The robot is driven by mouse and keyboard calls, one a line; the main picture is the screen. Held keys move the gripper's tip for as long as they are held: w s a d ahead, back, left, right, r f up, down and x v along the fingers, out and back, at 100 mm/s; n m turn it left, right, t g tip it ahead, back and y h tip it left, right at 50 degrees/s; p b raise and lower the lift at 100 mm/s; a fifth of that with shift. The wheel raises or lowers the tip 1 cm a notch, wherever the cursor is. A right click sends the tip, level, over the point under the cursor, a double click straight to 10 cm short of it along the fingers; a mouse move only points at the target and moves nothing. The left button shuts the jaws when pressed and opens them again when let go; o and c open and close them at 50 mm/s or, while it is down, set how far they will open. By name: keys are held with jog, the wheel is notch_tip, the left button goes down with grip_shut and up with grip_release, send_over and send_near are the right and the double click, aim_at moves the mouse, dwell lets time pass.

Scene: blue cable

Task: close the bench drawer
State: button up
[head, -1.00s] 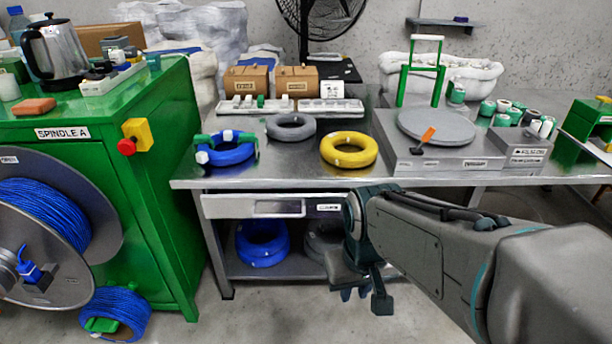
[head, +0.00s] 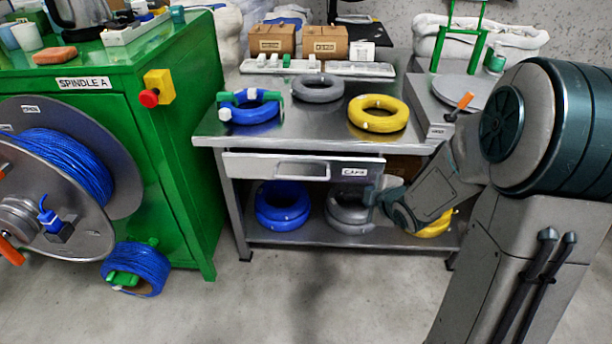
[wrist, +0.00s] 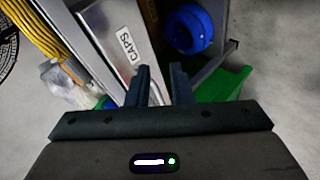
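The bench drawer (head: 270,166) is under the metal bench top, with a grey front, a recessed handle and a "CAPS" label at its right end. Its front appears to stand out a little from the bench frame. In the wrist view the drawer front (wrist: 118,45) shows with its label, just beyond the fingers. My gripper (wrist: 158,80) is open, its two dark fingers apart with nothing between them. Contact with the drawer cannot be told.
The bench top (head: 310,118) holds blue, grey and yellow cable coils. The lower shelf (head: 320,238) holds blue, grey and yellow coils. A green cabinet (head: 150,170) with a cable spool (head: 60,165) stands left.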

aim_at(308, 179)
jog(key=w+a+f+n+y+b, duration=0.1)
jog(key=w+a+n+y, duration=0.1)
jog(key=a, duration=0.3)
jog(key=w+a+f+n+t+y+b, duration=0.1)
jog(key=w+a+n+y, duration=0.2)
jog(key=w+a, duration=0.2)
jog(key=w+a+f+n+y+b, duration=0.1)
jog(key=w+a+n+y, duration=0.2)
jog(key=a, duration=0.3)
jog(key=shift+w+a+f+t+b, duration=0.2)
jog(key=shift+a+f+t+b, duration=0.1)
jog(key=shift+f+t, duration=0.1)
jog(key=shift+d, duration=0.1)
grip_shut()
